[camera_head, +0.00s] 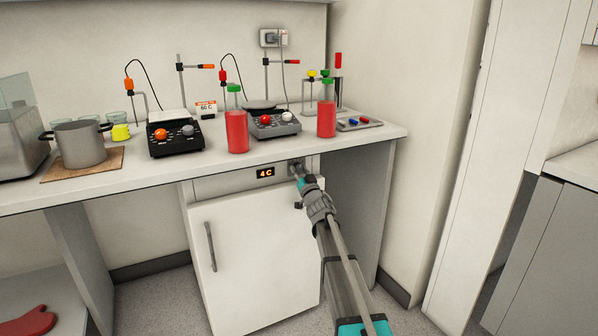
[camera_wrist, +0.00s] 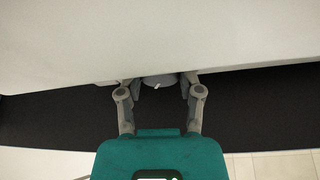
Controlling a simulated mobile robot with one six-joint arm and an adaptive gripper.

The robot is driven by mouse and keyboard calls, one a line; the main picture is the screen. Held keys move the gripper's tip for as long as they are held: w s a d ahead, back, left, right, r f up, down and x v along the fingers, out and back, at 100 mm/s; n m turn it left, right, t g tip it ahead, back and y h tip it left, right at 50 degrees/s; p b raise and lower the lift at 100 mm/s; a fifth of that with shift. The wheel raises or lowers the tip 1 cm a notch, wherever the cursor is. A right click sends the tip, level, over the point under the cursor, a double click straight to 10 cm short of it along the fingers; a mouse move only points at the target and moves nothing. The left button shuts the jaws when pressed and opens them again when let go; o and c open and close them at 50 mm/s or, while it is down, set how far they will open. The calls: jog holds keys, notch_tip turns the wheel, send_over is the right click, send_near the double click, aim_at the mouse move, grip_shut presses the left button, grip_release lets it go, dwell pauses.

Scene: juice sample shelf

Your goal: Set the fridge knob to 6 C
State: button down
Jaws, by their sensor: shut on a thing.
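The white fridge (camera_head: 255,250) stands under the counter. Its front panel carries a small display (camera_head: 265,173) that reads 4 C. The knob is at the right end of this panel, mostly hidden by my gripper in the head view. In the wrist view the grey round knob (camera_wrist: 160,82) with a small white mark shows between the fingers. My gripper (camera_head: 299,172) is at the panel, its fingers on both sides of the knob and shut on it. The fingers also show in the wrist view (camera_wrist: 161,80).
The counter (camera_head: 225,165) overhangs the panel closely. On it stand red bottles (camera_head: 237,130), two hotplates (camera_head: 175,138) and a pot (camera_head: 80,145). The fridge handle (camera_head: 211,246) is at the door's left. A wall is to the right.

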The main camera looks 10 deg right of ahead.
jog(key=shift+n+y, duration=0.4)
jog(key=shift+n, duration=0.1)
jog(key=shift+d+n+g+y, duration=0.1)
jog(key=shift+n+g+y, duration=0.15)
jog(key=shift+n+y, duration=0.7)
jog(key=shift+n+g+y, duration=0.25)
jog(key=shift+n+g, duration=0.05)
jog(key=shift+n, duration=1.35)
jog(key=shift+d+n+g+y, duration=0.1)
jog(key=shift+n+g+y, duration=0.15)
jog(key=shift+n+y, duration=0.7)
jog(key=shift+n, duration=0.45)
jog(key=shift+h, duration=0.35)
jog(key=shift+c, duration=1.3)
grip_release()
jog(key=shift+a+m, duration=0.1)
jog(key=shift+m, duration=0.4)
